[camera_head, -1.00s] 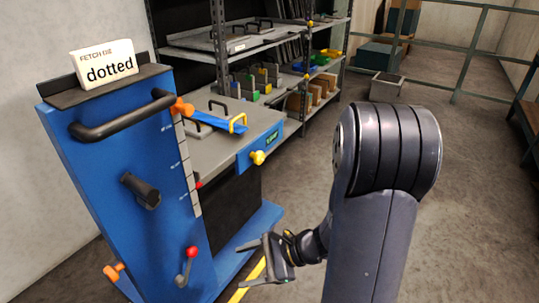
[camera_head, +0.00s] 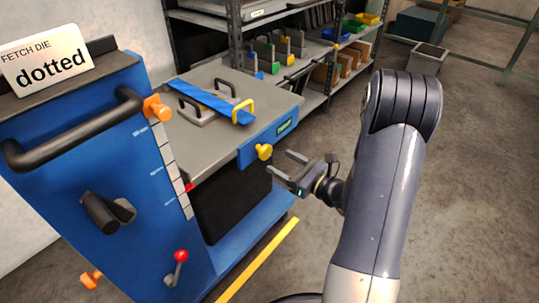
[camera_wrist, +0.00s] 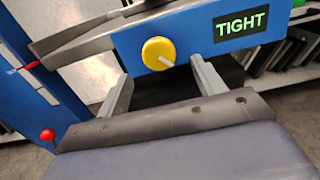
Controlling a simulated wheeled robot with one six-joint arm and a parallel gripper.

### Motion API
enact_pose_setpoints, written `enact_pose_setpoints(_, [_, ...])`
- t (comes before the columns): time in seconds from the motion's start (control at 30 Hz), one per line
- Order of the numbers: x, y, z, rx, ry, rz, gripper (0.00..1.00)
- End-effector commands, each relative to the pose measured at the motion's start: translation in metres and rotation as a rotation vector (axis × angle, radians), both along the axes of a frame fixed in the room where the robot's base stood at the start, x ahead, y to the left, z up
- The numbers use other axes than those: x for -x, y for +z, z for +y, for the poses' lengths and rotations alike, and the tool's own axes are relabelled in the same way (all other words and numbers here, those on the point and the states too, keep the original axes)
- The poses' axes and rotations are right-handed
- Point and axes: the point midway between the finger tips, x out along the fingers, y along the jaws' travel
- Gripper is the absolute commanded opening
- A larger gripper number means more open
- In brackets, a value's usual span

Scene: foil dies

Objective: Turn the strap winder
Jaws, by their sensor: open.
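The strap winder, a yellow knob (camera_head: 264,152) on the blue end plate of the cart, shows left of my arm in the head view. In the wrist view the knob (camera_wrist: 158,53) has a white mark pointing to lower right. The small display (camera_wrist: 241,27) beside it reads "TIGHT". A blue strap (camera_head: 212,102) lies across a die with dark handles (camera_head: 208,106) on the cart top. My gripper (camera_head: 281,165) is open and empty, just right of and below the knob. In the wrist view its fingers (camera_wrist: 160,80) stand either side below the knob, apart from it.
The blue cart (camera_head: 150,215) carries a dark push bar (camera_head: 75,130), a red-tipped lever (camera_head: 178,265) and a card (camera_head: 47,60) reading "FETCH DIE dotted". A shelf rack (camera_head: 340,45) with dies and bins stands behind. Open floor (camera_head: 470,180) lies to the right.

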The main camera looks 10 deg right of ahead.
Motion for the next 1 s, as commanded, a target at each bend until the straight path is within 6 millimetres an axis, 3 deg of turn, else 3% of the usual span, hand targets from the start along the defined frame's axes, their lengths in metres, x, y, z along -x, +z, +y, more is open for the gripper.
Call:
enact_pose_setpoints(0.3, [-0.038,-0.001,0.029,0.001,0.004,-0.001,0.65])
enact_pose_setpoints(0.77, [-0.047,0.000,0.035,0.000,0.001,0.001,0.65])
enact_pose_setpoints(1.0, [-0.047,0.000,0.034,0.000,0.001,0.001,0.45])
